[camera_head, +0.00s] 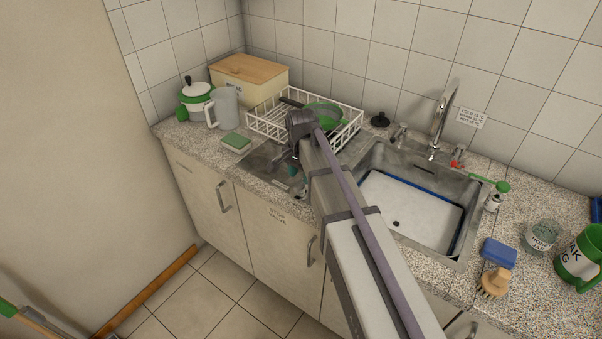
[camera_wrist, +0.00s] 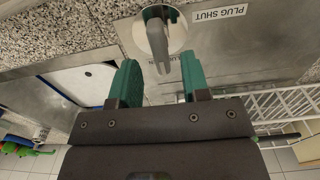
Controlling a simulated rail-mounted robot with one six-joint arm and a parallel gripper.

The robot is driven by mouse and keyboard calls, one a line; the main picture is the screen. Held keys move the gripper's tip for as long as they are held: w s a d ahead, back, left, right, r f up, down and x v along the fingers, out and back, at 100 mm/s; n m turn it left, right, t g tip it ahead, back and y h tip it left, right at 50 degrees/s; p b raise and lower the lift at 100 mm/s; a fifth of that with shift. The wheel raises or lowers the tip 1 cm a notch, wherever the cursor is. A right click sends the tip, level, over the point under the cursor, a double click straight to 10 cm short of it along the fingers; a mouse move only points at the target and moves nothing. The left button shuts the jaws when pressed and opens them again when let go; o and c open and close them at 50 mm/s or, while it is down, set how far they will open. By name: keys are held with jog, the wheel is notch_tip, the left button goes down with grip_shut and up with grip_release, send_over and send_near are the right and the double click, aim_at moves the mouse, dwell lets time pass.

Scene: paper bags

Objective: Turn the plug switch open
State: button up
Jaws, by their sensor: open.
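The plug switch (camera_wrist: 156,38) shows in the wrist view as a grey lever on a round white plate, set in a steel surface. A label reading "PLUG SHUT" (camera_wrist: 219,14) is beside it. My gripper (camera_wrist: 160,62) is open, with one green finger on each side of the lever's free end. I see gaps between the lever and both fingers. In the head view, my gripper (camera_head: 296,170) is low over the steel drainer left of the sink, partly hidden by my arm.
The sink (camera_head: 412,208) lies right of my arm, with a tap (camera_head: 441,122) behind it. A white dish rack (camera_head: 262,127) holding a green pan (camera_head: 324,115) stands close behind my gripper. A green sponge (camera_head: 236,141) lies to the left.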

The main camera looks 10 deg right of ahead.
aim_at(301, 181)
notch_tip(301, 181, up, 8)
jog(key=p, duration=0.6)
jog(key=shift+r+p, duration=0.15)
jog(key=shift+p, duration=0.15)
jog(key=s+f+n+b, duration=0.2)
jog(key=s+n, duration=0.8)
jog(key=s, duration=0.8)
